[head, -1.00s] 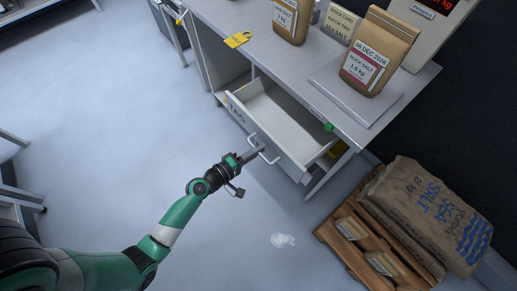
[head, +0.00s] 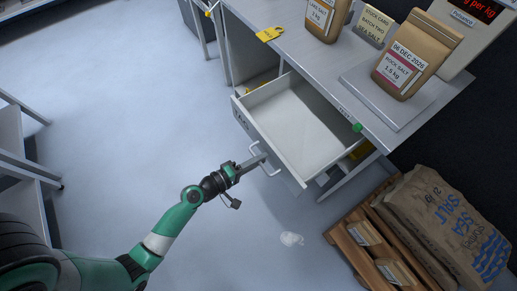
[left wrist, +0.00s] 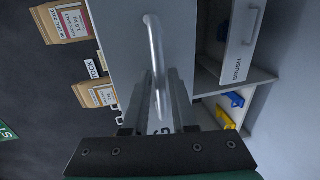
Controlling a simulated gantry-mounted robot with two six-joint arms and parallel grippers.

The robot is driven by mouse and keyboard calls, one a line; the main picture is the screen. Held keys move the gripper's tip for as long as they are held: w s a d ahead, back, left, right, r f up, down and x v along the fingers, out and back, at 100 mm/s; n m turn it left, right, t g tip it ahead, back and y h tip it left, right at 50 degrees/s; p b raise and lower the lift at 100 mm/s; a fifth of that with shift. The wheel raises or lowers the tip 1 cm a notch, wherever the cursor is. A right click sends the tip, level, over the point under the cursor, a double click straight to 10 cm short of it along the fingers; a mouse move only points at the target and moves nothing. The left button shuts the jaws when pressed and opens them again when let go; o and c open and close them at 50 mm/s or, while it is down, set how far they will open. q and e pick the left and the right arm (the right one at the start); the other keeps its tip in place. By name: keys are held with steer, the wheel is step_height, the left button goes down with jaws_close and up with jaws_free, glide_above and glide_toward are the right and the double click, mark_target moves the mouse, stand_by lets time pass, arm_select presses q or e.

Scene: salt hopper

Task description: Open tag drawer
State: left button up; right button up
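The tag drawer (head: 300,120) hangs well out of the white bench in the head view, and its inside looks empty. Its front is lettered, small and dark in the head view. My left gripper (head: 259,160) is at the metal bar handle (head: 272,168) on the drawer front. In the left wrist view the curved handle (left wrist: 156,50) runs between the two fingers (left wrist: 160,95), which look closed around it. My right gripper is not in view.
The bench top (head: 290,55) holds paper salt bags (head: 408,65), a yellow tag (head: 270,34) and a scale. Floor at left is clear.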

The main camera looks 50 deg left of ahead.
arm_select(q)
steer(key=shift+o, duration=1.1)
steer(key=p+v, duration=0.1)
steer(key=v, duration=1)
steer(key=shift+s, duration=0.35)
steer(key=shift+r, duration=0.1)
